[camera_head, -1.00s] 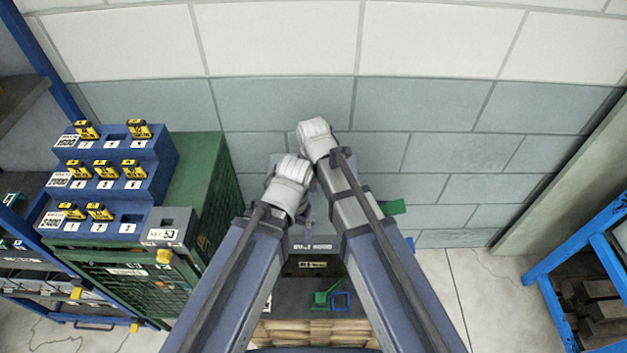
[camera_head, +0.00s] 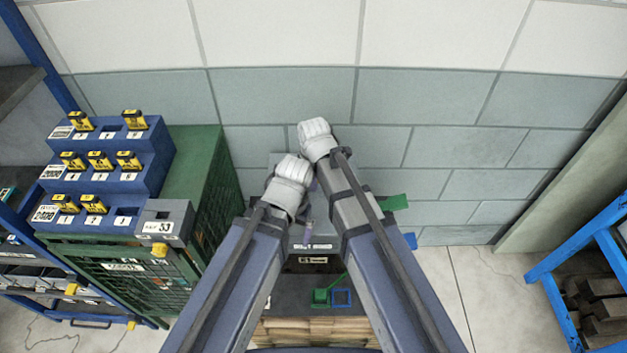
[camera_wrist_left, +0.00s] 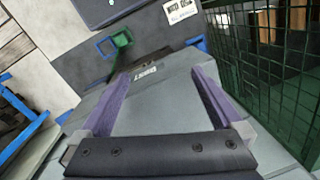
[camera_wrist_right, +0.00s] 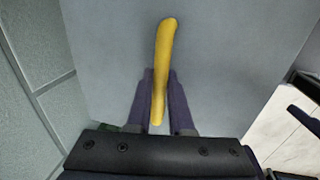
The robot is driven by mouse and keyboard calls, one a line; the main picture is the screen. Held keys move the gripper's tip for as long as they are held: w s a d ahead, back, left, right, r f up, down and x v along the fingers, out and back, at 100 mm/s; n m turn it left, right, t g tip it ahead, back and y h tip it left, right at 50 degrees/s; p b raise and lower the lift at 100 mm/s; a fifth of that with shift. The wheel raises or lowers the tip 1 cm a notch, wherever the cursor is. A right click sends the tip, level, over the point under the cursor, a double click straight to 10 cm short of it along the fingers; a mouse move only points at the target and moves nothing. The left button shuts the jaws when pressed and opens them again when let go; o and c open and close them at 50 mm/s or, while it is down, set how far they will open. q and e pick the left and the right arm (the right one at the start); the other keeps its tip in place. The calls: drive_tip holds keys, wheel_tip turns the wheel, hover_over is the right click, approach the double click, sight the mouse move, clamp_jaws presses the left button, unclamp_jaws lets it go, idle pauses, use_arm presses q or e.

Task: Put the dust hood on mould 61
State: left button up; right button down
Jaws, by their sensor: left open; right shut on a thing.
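The dust hood appears as a broad grey top with an upright yellow handle (camera_wrist_right: 163,65) in the right wrist view. My right gripper (camera_wrist_right: 160,90) is shut on this handle. In the left wrist view a grey body with a small label (camera_wrist_left: 147,72) lies under my left gripper (camera_wrist_left: 160,80), whose purple fingers are spread apart with nothing between them; I cannot tell whether this body is the hood. In the head view my two forearms cover most of the hood, with a labelled grey edge (camera_head: 311,246) showing between them. No number 61 is readable.
A blue stepped rack (camera_head: 160,160) with yellow tagged pieces stands on a green mesh cabinet (camera_head: 205,190) at left. A grey block marked 53 (camera_head: 172,215) sits beside it. A green piece (camera_head: 320,296) and blue square (camera_head: 342,297) lie low centre. A blue frame (camera_head: 550,290) stands right.

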drive_tip(key=shift+f+b, duration=0.95)
drive_tip(key=shift+f, duration=0.2)
drive_tip(key=c, duration=0.7)
unclamp_jaws()
drive_tip(key=o, duration=0.7)
drive_tip(key=shift+r, duration=0.2)
